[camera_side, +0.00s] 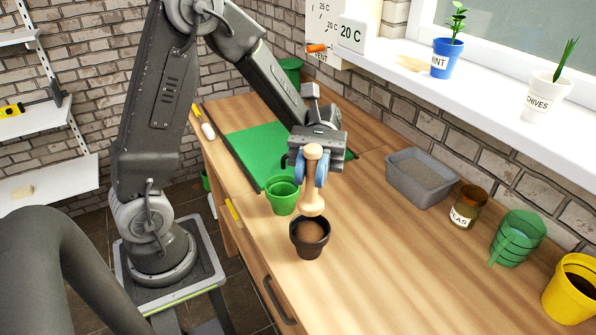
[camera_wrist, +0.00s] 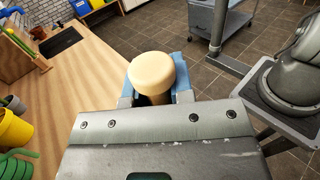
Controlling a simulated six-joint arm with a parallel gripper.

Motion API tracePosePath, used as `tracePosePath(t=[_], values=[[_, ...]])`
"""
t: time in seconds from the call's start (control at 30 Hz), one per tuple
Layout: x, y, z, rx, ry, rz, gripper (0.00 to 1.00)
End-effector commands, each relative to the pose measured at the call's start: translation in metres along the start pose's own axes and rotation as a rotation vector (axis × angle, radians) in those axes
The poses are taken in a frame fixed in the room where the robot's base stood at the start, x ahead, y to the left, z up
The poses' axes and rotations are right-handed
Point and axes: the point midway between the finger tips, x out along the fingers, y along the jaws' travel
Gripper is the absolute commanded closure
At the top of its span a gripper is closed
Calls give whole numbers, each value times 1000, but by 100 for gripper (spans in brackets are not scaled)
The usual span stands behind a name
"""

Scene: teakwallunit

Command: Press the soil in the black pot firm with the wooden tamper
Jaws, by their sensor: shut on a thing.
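The black pot (camera_side: 297,249) stands upright on the wooden bench near its front edge, with brown soil (camera_side: 311,232) inside. My gripper (camera_side: 316,172) is shut on the wooden tamper (camera_side: 312,203), its blue pads around the shaft. The tamper is about upright, its round knob on top and its wide foot at the pot's back rim; I cannot tell whether the foot touches the pot or soil. In the wrist view, the tamper's pale knob (camera_wrist: 152,72) shows between the blue pads, and the pot is hidden.
A green pot (camera_side: 282,198) stands close behind the black pot.

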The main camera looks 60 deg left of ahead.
Motion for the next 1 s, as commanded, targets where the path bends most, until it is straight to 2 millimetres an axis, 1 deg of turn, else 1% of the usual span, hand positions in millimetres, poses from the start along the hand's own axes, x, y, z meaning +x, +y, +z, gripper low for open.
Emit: tracePosePath(t=[0.4, 0.6, 0.8, 1.0], values=[[0, 0, -39, -2, -2, -1, 100], [0, -1, -54, -1, -1, -2, 100], [0, -1, -63, 0, 0, -3, 100], [0, -1, -64, 1, 1, -3, 100]])
